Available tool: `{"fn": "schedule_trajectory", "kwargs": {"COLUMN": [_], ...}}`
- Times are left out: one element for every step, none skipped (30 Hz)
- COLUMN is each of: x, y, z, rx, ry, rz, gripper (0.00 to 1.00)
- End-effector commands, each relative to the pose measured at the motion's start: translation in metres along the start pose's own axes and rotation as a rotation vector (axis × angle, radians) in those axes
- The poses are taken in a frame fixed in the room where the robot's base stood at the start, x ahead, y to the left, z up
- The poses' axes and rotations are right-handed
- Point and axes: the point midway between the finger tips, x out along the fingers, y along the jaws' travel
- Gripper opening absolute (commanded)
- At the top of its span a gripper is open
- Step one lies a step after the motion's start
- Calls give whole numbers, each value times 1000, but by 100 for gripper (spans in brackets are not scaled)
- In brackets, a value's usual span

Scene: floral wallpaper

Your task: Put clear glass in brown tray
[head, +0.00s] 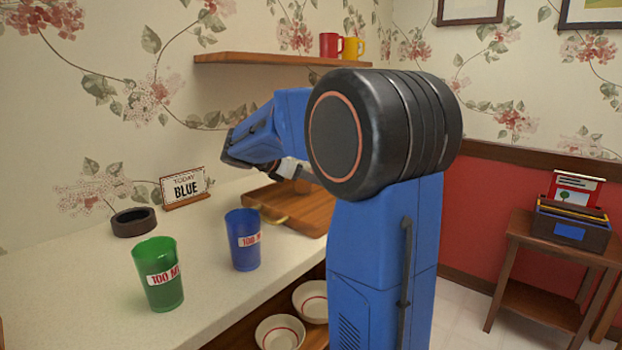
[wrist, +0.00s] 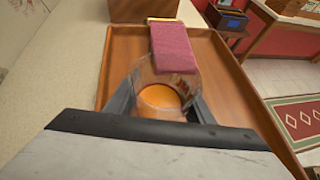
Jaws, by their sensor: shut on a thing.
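In the wrist view, my gripper (wrist: 160,108) is shut on the clear glass (wrist: 150,72), with a finger on each side of it. A round orange area shows inside or through the glass; I cannot tell which. The brown tray (wrist: 116,62) lies below and around the glass in that view. In the head view, the brown tray (head: 312,216), with a yellow handle, sits on the counter, and my gripper (head: 296,174) is over it. My arm hides part of the tray. I cannot tell whether the glass touches the tray floor.
A dark red block (wrist: 174,46) lies in the tray just beyond the glass. A blue cup (head: 243,240), a green cup (head: 158,274), a dark round dish (head: 134,223) and a sign reading BLUE (head: 183,187) stand on the counter. Bowls (head: 280,332) sit on a shelf below.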

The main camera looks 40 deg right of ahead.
Motion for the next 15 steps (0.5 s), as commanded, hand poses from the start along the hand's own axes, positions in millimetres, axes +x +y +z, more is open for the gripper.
{"fn": "schedule_trajectory", "kwargs": {"x": [0,0,0,0,0,0,1,1,1,1,1,1,1,1,1], "y": [0,0,0,0,0,0,0,0,0,0,0,0,0,0,0], "z": [1,1,1,1,0,0,-1,-2,-2,-2,-2,-2,-2,-2,-2], "rx": [1,1,1,1,1,0,0,1,1,1,1,1,1,1,1], "ry": [0,-1,-1,-1,-1,-1,-1,-1,0,0,0,0,0,0,0], "rz": [0,0,0,0,0,0,0,0,0,0,0,0,0,0,0], "gripper": [15,15,15,15,15,15,15,15,55,62,67,67,67,67,67]}}
